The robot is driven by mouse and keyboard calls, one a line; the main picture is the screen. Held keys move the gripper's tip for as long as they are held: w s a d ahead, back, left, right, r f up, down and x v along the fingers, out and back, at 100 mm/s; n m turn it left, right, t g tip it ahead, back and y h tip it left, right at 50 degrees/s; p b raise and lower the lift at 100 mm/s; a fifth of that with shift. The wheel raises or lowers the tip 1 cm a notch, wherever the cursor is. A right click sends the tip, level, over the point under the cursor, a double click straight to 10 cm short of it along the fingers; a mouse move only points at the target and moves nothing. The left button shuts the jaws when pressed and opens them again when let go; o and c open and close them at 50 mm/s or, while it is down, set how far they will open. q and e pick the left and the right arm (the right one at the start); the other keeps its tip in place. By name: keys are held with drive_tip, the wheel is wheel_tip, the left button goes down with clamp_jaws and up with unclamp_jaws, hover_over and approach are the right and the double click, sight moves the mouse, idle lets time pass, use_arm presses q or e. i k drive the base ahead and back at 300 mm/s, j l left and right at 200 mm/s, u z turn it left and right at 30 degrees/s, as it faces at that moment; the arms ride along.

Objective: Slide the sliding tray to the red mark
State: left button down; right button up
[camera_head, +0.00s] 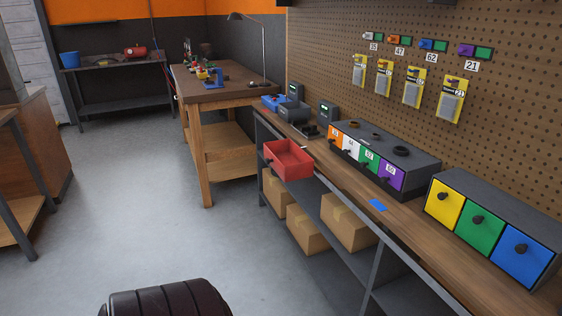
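A red open tray (288,162) sits at the front edge of the long workbench (345,180) on the right and sticks out past that edge. It looks empty from here. I cannot tell whether it is the sliding tray. No red mark is clearly seen; a flat blue mark (377,205) lies on the bench top, nearer than the red tray. Neither of my grippers is in view.
A grey unit with coloured panels (385,158) and a box with yellow, green and blue fronts (490,230) stand on the bench. Cardboard boxes (305,229) are on its lower shelf. A wooden table (215,92) stands behind. The grey floor (125,210) is open at centre left.

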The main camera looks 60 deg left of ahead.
sight(290, 163)
drive_tip(key=u, duration=2)
drive_tip(key=i+j+z, duration=0.15)
drive_tip(key=i, duration=0.35)
drive_tip(key=j, duration=0.1)
